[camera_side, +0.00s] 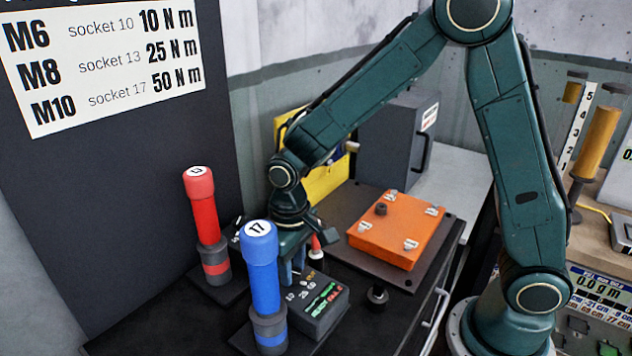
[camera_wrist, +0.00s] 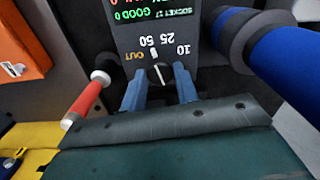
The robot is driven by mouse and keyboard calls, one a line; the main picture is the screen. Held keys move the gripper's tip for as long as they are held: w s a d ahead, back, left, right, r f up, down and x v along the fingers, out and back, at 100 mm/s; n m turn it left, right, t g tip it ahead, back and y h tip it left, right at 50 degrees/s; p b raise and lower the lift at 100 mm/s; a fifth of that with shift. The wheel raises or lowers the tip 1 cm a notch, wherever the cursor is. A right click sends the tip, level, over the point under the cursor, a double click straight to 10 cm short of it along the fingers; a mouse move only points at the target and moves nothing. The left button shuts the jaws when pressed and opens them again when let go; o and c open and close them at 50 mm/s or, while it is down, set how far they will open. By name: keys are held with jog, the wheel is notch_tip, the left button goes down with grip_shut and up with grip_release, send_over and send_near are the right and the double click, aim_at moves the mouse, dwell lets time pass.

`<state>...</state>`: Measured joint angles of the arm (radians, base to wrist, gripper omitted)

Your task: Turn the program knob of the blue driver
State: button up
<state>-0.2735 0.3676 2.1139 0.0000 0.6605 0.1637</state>
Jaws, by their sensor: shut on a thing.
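The blue driver (camera_side: 262,278), marked 17, stands upright at the front in the side view; its blue handle (camera_wrist: 286,62) lies at the upper right in the wrist view. Beside it is its dark control box (camera_side: 322,308) with a lit screen, which reads GOOD 0 and SOCKET 17 in the wrist view. The program knob (camera_wrist: 158,74) is on that box, with the labels OUT, 50, 25 and 10 around it. Its white pointer appears to be toward 50. My gripper (camera_wrist: 160,82) has its blue fingers on either side of the knob, shut on it. In the side view the driver partly hides my gripper (camera_side: 292,268).
A red driver (camera_side: 203,215), marked 13, stands to the left. An orange box (camera_side: 396,228) lies on a dark plate at the right. A small red-handled tool (camera_wrist: 88,100) is close to my fingers. A dark socket (camera_side: 377,296) stands on the bench.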

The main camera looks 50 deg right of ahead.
jog(key=shift+n, duration=0.6)
jog(key=o, duration=1)
jog(key=shift+c, duration=0.2)
notch_tip(320, 180, up, 14)
dwell(0.3)
jog(key=s+d+r+m+t, duration=0.1)
jog(key=s+d+r+t, duration=0.1)
jog(key=s+d, duration=0.3)
jog(key=s+d+r+m+t, duration=0.1)
jog(key=s+d, duration=0.4)
jog(key=s, duration=0.8)
jog(key=r+t, duration=0.1)
jog(key=t, duration=0.1)
jog(key=shift+t, duration=0.3)
